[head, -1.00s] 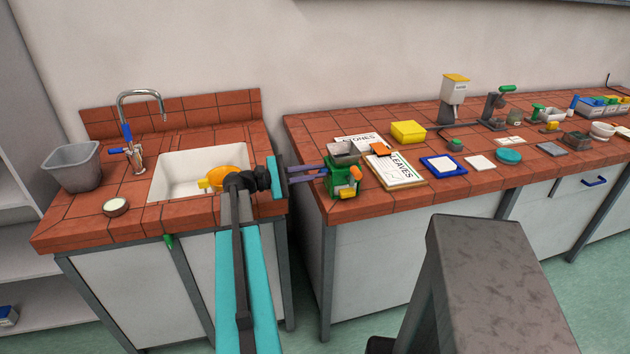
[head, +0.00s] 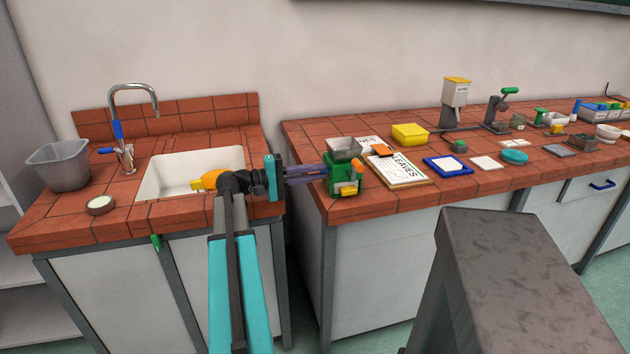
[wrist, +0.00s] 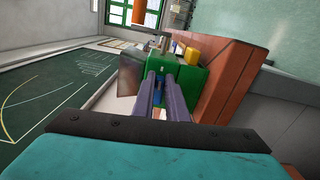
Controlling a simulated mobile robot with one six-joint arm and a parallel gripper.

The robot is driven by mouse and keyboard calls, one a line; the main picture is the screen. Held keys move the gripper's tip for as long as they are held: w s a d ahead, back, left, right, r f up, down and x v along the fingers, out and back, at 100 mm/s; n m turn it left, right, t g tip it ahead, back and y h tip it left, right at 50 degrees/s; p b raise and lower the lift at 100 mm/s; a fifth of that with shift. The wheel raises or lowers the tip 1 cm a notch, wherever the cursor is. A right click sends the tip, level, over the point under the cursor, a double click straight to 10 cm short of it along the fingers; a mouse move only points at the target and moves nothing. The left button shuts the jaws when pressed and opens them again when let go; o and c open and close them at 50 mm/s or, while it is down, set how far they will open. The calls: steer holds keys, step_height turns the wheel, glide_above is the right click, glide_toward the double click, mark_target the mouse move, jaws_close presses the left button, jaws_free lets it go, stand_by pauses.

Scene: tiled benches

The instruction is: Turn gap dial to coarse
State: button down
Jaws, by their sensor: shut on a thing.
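The green mill (head: 341,186) stands at the front left corner of the right bench, with a grey hopper (head: 344,148) on top. It also shows in the wrist view (wrist: 190,72). My gripper (head: 322,172) reaches it from the left, over the gap between the benches. In the wrist view its purple fingers are shut on a small blue part, the gap dial (wrist: 159,83), on the mill's near face. The fingers cover much of the dial. I cannot read its setting or any marks.
A leaves sheet (head: 404,168) and a yellow box (head: 409,133) lie right of the mill. A blue-framed tray (head: 448,166) is farther right. A sink (head: 160,176) is in the left bench, behind my arm.

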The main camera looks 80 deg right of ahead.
steer(key=shift+s+f+m+b, duration=0.1)
steer(key=shift+f+m+b, duration=0.05)
steer(key=shift+m+b, duration=0.3)
steer(key=c, duration=1.8)
jaws_free()
steer(key=shift+o, duration=0.2)
steer(key=v, duration=1.3)
steer(key=shift+w+a+b, duration=0.15)
steer(key=shift+w+b, duration=0.2)
steer(key=shift+b, duration=0.05)
